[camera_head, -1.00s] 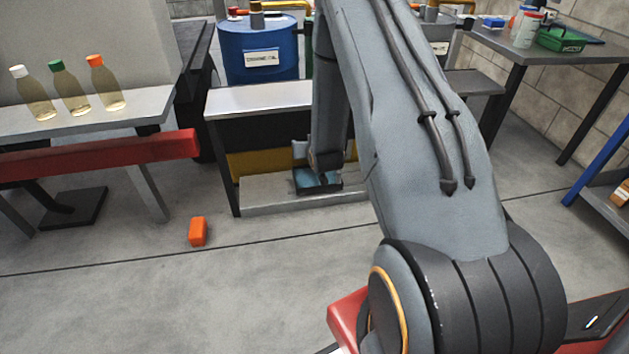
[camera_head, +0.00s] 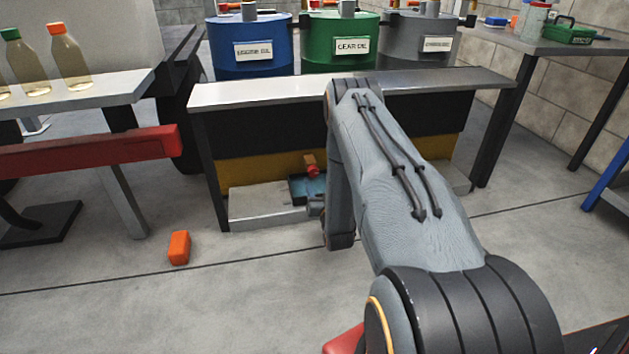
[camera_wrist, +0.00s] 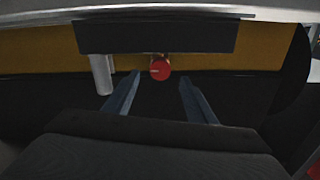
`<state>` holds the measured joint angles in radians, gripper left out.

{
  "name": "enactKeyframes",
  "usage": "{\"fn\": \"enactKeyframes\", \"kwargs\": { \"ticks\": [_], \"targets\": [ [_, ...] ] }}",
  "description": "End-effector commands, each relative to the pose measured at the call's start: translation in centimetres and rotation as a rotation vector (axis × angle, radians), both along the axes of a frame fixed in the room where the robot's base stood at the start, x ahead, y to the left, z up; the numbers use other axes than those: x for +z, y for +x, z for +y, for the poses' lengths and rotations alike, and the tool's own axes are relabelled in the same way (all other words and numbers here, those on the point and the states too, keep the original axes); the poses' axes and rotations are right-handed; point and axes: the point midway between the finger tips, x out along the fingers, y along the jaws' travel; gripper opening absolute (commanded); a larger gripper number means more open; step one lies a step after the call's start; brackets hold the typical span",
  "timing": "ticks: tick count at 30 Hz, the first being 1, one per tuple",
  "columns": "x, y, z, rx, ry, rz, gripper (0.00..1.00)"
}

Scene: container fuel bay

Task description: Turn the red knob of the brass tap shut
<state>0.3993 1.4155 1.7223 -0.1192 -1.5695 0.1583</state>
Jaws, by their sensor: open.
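The red knob (camera_head: 312,171) sits on the front of the small brass tap (camera_head: 309,159), low under the bench and above a blue tray (camera_head: 298,189). In the wrist view the round red knob (camera_wrist: 160,69) faces me, with a pale mark on it, and little of the tap shows behind it. My gripper (camera_wrist: 160,78) is open and empty. Its two fingers reach toward the knob, one on each side in the picture. I cannot tell whether the tips reach the knob's depth. In the head view my arm hides most of the gripper.
The bench top (camera_head: 240,94) overhangs the tap, with a yellow panel (camera_head: 255,170) behind. A low grey ledge (camera_head: 262,206) lies below. Blue (camera_head: 250,45), green (camera_head: 340,45) and grey drums stand behind. An orange block (camera_head: 179,247) lies on the open floor at left.

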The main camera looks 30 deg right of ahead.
Motion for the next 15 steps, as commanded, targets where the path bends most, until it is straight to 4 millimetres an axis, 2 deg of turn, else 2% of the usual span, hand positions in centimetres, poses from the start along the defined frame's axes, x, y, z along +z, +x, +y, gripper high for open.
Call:
{"fn": "enactKeyframes", "kwargs": {
  "ticks": [6, 15],
  "targets": [
    [-0.3, 3.2, -0.9, 0.000, 0.000, -0.001, 0.51],
    [-0.1, 5.1, -1.5, 0.000, -0.001, 0.001, 0.51]
  ]
}}
